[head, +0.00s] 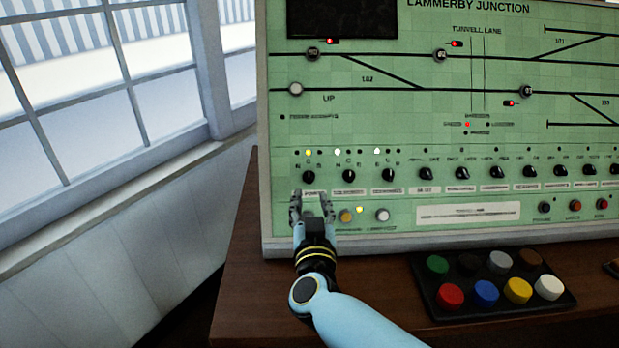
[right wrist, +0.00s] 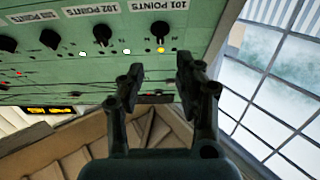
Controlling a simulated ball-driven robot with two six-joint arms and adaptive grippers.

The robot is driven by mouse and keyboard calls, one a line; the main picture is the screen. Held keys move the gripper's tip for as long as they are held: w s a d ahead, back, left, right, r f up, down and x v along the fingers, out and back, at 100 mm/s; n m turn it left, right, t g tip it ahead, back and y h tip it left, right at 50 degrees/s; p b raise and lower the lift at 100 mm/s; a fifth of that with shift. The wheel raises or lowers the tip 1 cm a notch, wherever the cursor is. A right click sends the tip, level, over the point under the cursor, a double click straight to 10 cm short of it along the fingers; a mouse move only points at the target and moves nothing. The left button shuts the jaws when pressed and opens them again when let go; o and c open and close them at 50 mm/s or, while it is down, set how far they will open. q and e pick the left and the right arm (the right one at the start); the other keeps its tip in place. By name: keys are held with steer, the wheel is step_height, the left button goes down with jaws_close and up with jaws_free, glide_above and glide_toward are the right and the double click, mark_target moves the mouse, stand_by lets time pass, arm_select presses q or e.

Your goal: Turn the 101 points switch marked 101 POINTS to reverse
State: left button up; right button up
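The 101 points switch is the leftmost black rotary knob (head: 308,176) in the lower row of the green panel. In the right wrist view, which is turned over, the knob (right wrist: 160,29) sits beside its white label "101 POINTS" (right wrist: 160,6). A yellow lamp (head: 308,152) is lit above the knob, between two dark ones. My right gripper (head: 312,203) is just below the knob, fingers apart and empty. In the right wrist view its open fingers (right wrist: 159,68) are apart from the knob. My left gripper is not in view.
More knobs (head: 348,176) stand close to the right on the panel. An amber button (head: 346,216) and a white button (head: 382,215) sit right of my gripper. A black tray of coloured buttons (head: 432,293) lies on the brown desk (head: 243,290). A window is left.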

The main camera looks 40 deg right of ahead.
mark_target(309, 174)
steer(key=x, duration=0.9)
steer(key=shift+b, duration=0.4)
steer(key=shift+r, duration=0.1)
